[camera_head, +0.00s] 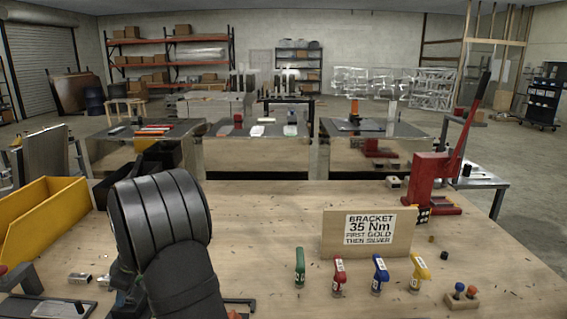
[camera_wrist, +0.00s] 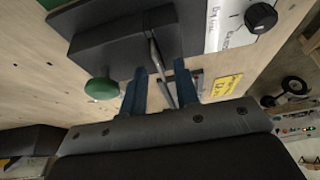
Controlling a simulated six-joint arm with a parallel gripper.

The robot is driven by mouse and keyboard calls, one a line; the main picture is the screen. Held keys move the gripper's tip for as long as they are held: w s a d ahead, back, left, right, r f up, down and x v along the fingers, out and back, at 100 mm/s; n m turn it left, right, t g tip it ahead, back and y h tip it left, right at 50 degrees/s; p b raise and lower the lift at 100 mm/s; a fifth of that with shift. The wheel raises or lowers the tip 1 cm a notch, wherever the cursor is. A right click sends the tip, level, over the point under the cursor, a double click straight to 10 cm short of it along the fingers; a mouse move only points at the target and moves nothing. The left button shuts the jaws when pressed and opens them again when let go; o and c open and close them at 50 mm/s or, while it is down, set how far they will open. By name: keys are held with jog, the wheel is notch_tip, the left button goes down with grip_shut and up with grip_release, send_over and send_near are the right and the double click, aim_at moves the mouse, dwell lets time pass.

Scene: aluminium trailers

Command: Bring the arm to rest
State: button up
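My arm (camera_head: 163,225) rises dark and ribbed at the left front of the bench in the head view and bends down toward the front edge. It hides most of my gripper there. In the wrist view, the two blue fingers of my gripper (camera_wrist: 160,84) stand apart. A thin grey metal piece shows in the gap between them, in front of a dark block (camera_wrist: 115,48). I see no clear contact between the fingers and that piece.
A yellow bin (camera_head: 40,222) stands left of my arm. A sign board (camera_head: 367,233), several coloured tools (camera_head: 338,275) and a red press (camera_head: 432,180) stand to the right. A green round knob (camera_wrist: 102,89) is close to the fingers. The bench middle is mostly clear.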

jog(key=v, duration=1.6)
jog(key=x, duration=1.7)
jog(key=shift+f, duration=0.15)
jog(key=shift+d+r, duration=0.1)
jog(key=shift+r, duration=2)
jog(key=o, duration=1.2)
jog(key=shift+r, duration=0.1)
jog(key=o, duration=0.4)
jog(key=w+r, duration=0.1)
jog(key=w+d+r, duration=0.1)
jog(key=r, duration=0.1)
jog(key=w+d+r, duration=0.1)
jog(key=shift+r, duration=0.3)
jog(key=w+d+r, duration=0.4)
jog(key=d+r, duration=0.2)
jog(key=r, duration=0.4)
jog(key=x, duration=0.9)
jog(key=shift+s+a+f, duration=0.1)
jog(key=shift+s+a, duration=0.05)
